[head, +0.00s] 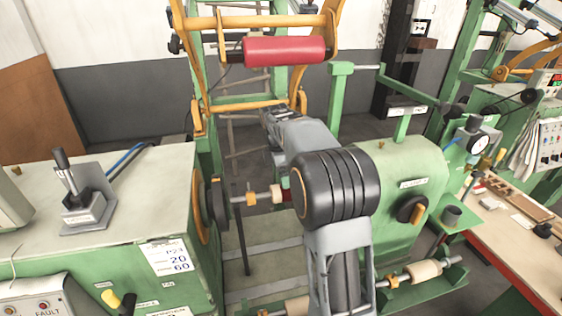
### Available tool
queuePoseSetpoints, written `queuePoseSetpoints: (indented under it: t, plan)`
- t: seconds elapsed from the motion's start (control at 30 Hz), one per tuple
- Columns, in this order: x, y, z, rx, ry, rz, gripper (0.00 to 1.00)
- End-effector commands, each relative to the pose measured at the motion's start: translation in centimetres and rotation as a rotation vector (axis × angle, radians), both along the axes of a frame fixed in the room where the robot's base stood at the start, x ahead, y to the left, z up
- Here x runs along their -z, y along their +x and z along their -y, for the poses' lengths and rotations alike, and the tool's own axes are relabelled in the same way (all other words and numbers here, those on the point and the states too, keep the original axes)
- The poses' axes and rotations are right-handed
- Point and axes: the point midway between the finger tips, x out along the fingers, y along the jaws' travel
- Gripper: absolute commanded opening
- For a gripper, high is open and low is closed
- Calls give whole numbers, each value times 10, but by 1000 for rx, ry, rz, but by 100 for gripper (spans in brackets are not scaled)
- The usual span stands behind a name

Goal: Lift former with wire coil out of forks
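My arm rises from the bottom centre, bends at a large dark joint and reaches away from me. Its far end is foreshortened, and no gripper fingers show. A shaft with a pale wooden end piece (264,196) runs between the left machine and the right housing. A bit of red shows beside it at my arm's edge. Lower down, another pale wooden piece (427,271) on a shaft lies in a green holder (452,280) at right, and a similar piece (297,306) shows at the bottom left of my arm. My arm hides what lies between; I cannot tell which holds the wire coil.
A red roller (284,51) hangs between yellow arms at the top. A green machine bench (120,215) with a lever stands at left, a green housing (400,175) at right. A wooden-topped bench (515,235) with small items stands at far right.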

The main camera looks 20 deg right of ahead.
Motion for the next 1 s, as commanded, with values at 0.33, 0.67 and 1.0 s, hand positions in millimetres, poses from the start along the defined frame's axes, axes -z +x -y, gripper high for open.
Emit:
queuePoseSetpoints:
  t: [0.33,0.67,1.0]
  plan:
    - [-43,1,-5,-1,0,1,100]
    - [-49,1,-6,0,0,-1,100]
    - [-49,1,-6,1,0,-1,100]
